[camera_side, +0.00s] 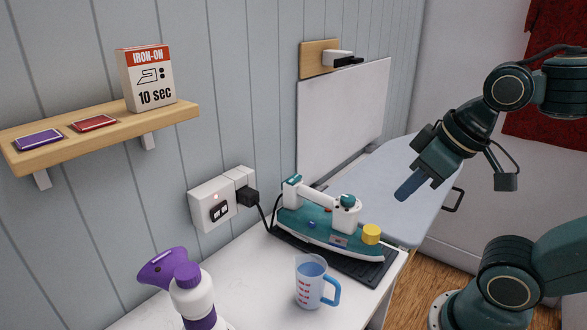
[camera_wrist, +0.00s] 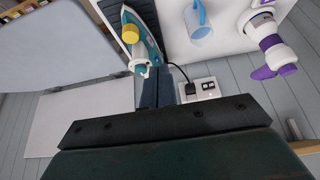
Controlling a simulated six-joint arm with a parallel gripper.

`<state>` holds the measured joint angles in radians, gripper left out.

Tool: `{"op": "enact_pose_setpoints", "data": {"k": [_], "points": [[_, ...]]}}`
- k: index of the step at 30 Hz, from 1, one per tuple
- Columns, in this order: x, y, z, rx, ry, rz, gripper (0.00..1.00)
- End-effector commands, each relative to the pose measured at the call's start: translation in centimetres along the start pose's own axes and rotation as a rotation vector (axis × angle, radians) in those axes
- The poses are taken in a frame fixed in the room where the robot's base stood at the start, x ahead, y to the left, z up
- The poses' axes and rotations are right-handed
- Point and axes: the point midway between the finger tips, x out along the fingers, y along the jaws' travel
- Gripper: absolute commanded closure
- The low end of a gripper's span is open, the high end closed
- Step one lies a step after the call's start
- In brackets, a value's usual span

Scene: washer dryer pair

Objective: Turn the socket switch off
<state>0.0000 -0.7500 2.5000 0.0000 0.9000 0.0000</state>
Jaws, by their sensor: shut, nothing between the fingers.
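The white socket (camera_side: 212,203) is on the grey panelled wall, with a dark switch (camera_side: 219,211) on its face and a small red light above it. A black plug (camera_side: 246,196) sits in its right part, with a cable running to the iron. The socket also shows in the wrist view (camera_wrist: 207,89), just beyond my gripper. My gripper (camera_side: 404,190) is shut and empty, in the air above the ironing board, to the right of the iron and well apart from the socket. Its blue fingers also show in the wrist view (camera_wrist: 157,90).
A teal and white iron (camera_side: 328,222) stands on a dark mat on the white table. A measuring jug (camera_side: 310,281) and a purple and white spray bottle (camera_side: 187,290) stand in front. A wooden shelf (camera_side: 100,138) holds an iron-on box (camera_side: 148,80). The ironing board (camera_side: 385,180) is behind.

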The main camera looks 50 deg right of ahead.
Motion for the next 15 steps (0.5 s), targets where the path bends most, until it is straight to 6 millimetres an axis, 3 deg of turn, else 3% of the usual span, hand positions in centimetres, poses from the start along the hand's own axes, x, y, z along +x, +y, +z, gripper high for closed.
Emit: {"op": "enact_pose_setpoints", "data": {"k": [8,15], "points": [[0.1,-0.1,-0.4,-0.026,0.0,-0.005,1.0],[0.7,-0.9,-2.3,-0.171,-0.001,-0.034,1.0]]}}
